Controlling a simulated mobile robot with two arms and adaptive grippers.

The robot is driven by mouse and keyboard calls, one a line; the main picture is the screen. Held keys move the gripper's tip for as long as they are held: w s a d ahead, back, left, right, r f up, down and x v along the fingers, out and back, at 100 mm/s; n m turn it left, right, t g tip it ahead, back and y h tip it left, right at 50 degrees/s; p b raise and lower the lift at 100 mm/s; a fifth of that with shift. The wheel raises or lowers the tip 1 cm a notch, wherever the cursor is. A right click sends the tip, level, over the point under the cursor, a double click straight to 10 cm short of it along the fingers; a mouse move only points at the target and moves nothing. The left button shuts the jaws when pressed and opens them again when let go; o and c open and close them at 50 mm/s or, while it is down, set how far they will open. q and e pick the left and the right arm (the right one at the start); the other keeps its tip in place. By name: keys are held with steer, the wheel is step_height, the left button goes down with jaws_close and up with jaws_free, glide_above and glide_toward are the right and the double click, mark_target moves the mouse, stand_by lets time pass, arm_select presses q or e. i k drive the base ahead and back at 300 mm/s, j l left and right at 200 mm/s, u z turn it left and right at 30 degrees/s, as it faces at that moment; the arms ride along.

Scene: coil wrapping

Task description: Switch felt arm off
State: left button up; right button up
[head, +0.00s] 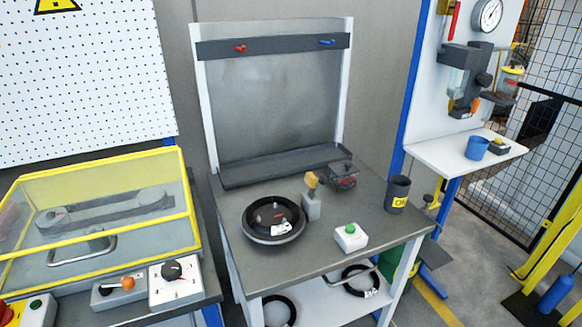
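A small grey post with a tan-yellow block (311,182) on top stands on the grey table beside the turntable; it may be the felt arm, but I cannot tell for sure. A black coil with a white tag (281,228) lies on the round turntable (272,238). A white box with a green button (350,229) sits at the table's front right. On the left bench are a grey box with an orange-knobbed lever (127,284) and a white box with a black rotary knob (172,270). Neither of my grippers is in view.
A yellow-framed clear cover (100,167) stands on the left bench. A dark cup (397,192) stands at the grey table's (245,195) right edge. A small dark device (341,175) is behind. More coils lie on the lower shelf (316,301). A blue cup (477,148) is on the right shelf.

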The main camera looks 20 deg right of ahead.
mark_target(312, 179)
steer(key=i+l+u, duration=0.1)
steer(key=l+u, duration=0.15)
steer(key=l, duration=0.6)
steer(key=l+u, duration=0.3)
steer(key=l, duration=0.6)
steer(key=l+u, duration=0.25)
steer(key=l, duration=0.65)
steer(key=k+l+u, duration=0.1)
steer(key=l+u, duration=0.15)
steer(key=l, duration=0.6)
steer(key=l+z, duration=0.35)
steer(key=l, duration=0.1)
